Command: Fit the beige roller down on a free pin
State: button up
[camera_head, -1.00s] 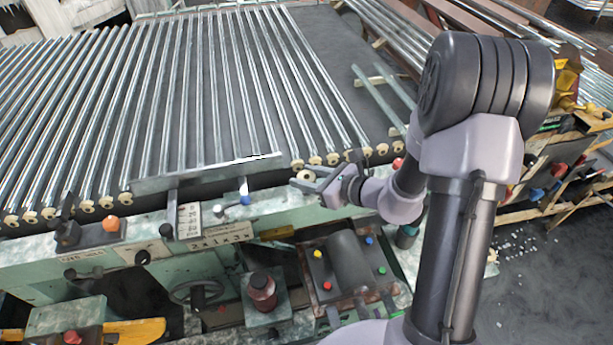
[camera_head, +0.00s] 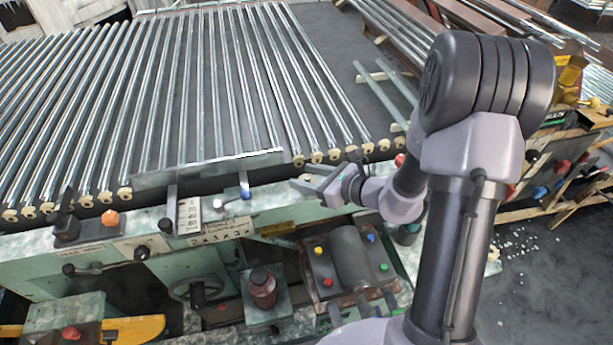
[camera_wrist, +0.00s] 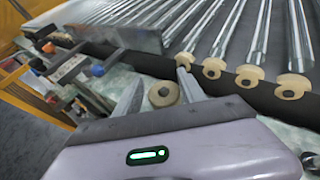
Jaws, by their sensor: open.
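The beige roller (camera_wrist: 164,94) is a short ring with a dark hole facing up. In the wrist view it sits low between the two fingers of my gripper (camera_wrist: 160,78), with gaps beside it. My gripper is open and does not clasp it. In the head view my gripper (camera_head: 308,181) is over the pale green machine edge, in front of the tube ends, and I cannot make out the loose roller there. Other beige rollers (camera_wrist: 250,76) sit in a row at the tube ends. I cannot clearly tell which pin is free.
Long glass tubes (camera_head: 230,85) fill the bed behind the roller row. A metal bar (camera_head: 205,174) crosses their near ends at left. A blue-tipped lever (camera_head: 244,186) stands left of my gripper. A button box (camera_head: 350,262) is in front. The dark bed at right is partly clear.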

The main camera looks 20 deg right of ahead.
jog(key=shift+w+d+r, duration=0.1)
jog(key=shift+d+r, duration=0.05)
jog(key=p+v, duration=0.4)
jog(key=v, duration=1.3)
jog(key=shift+s+p, duration=0.25)
jog(key=shift+p, duration=0.15)
